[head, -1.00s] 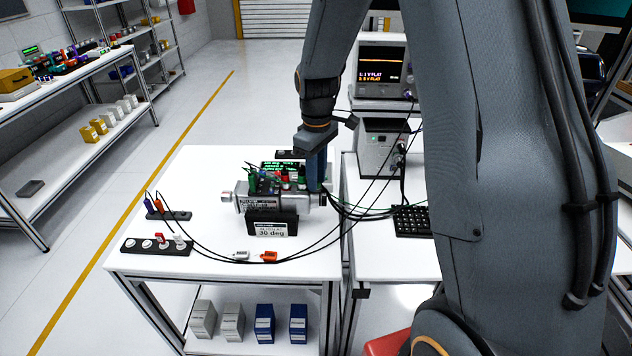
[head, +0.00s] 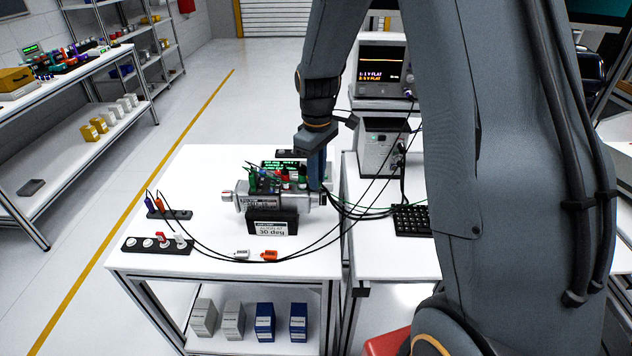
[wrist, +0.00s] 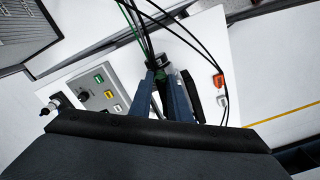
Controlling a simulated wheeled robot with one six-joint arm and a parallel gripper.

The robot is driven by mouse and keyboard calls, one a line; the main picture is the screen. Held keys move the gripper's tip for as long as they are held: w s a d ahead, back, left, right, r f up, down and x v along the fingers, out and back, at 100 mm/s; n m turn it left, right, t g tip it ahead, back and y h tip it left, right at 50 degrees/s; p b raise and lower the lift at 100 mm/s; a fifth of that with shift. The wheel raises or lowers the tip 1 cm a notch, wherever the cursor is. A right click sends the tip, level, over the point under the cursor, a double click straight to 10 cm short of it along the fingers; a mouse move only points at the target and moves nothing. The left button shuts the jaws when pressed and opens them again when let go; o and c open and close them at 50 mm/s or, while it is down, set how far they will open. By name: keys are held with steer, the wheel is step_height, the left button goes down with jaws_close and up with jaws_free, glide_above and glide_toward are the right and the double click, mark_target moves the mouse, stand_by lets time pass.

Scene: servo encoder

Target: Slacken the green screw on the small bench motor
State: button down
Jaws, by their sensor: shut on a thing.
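The small bench motor (head: 258,201) is a grey cylinder lying in a dark stand with a "30 deg" label (head: 271,228), on the white bench. My gripper (head: 318,185) points down at the right end of the motor. In the wrist view its two blue fingers (wrist: 166,88) are shut on a dark, green-tinged part, which I take to be the green screw (wrist: 163,76). The fingers hide most of it. In the head view the screw is hidden behind my gripper. Green and red parts stand on top of the motor.
A white tag (head: 241,254) and an orange tag (head: 269,255) lie in front. An oscilloscope (head: 382,70) and keypad (head: 412,221) are at right.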

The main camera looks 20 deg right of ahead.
steer(key=n+p, duration=0.1)
steer(key=n, duration=0.5)
steer(key=n+p, duration=0.1)
steer(key=n, duration=0.5)
stand_by(0.6)
steer(key=c, duration=1.9)
jaws_free()
steer(key=shift+c, duration=0.2)
step_height(320, 180, up, 9)
